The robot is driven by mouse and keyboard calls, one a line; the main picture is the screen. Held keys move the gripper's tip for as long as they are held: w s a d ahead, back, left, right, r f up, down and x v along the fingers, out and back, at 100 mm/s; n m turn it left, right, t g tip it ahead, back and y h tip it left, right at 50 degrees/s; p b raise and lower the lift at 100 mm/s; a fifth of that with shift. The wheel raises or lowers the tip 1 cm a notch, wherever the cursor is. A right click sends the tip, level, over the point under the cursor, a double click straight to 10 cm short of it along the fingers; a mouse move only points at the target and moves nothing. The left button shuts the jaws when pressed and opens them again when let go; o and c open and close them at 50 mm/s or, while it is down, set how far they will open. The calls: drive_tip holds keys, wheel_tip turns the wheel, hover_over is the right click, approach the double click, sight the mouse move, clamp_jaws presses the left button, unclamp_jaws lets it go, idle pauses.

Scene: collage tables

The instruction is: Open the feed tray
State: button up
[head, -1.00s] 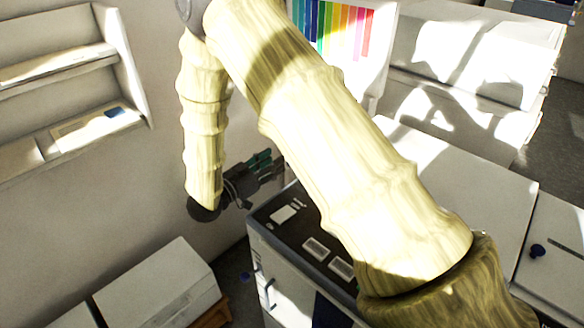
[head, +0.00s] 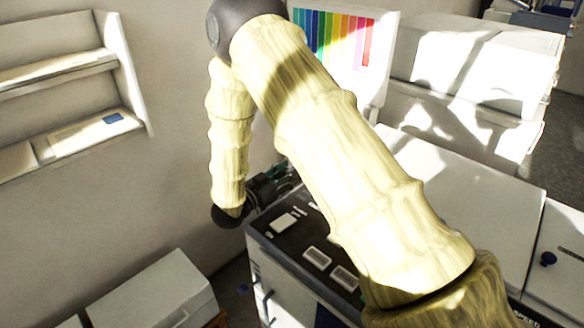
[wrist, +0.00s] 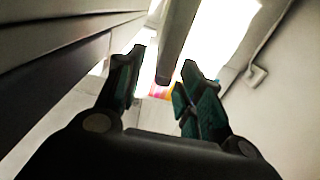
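A grey machine with a dark control panel (head: 285,232) on top stands in the lower middle of the head view. A curved handle (head: 264,301) is on its front. I cannot make out which part is the feed tray; some of the machine is hidden behind my arm. My gripper (head: 274,180) is at the machine's far left corner, its fingers partly hidden by my arm. In the wrist view my gripper (wrist: 163,62) has its two green-padded fingers apart. A grey bar (wrist: 178,42) shows between and beyond them; I cannot tell whether they touch it.
A wall shelf (head: 75,135) is at the left, and a white box (head: 155,295) stands low below it. A colour chart (head: 340,40) and white cabinets (head: 470,75) are behind. A large white surface (head: 470,205) lies right of my arm. A wall is close on the gripper's left.

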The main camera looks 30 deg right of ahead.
drive_tip(key=shift+p+x, duration=0.35)
drive_tip(key=shift+x, duration=1.7)
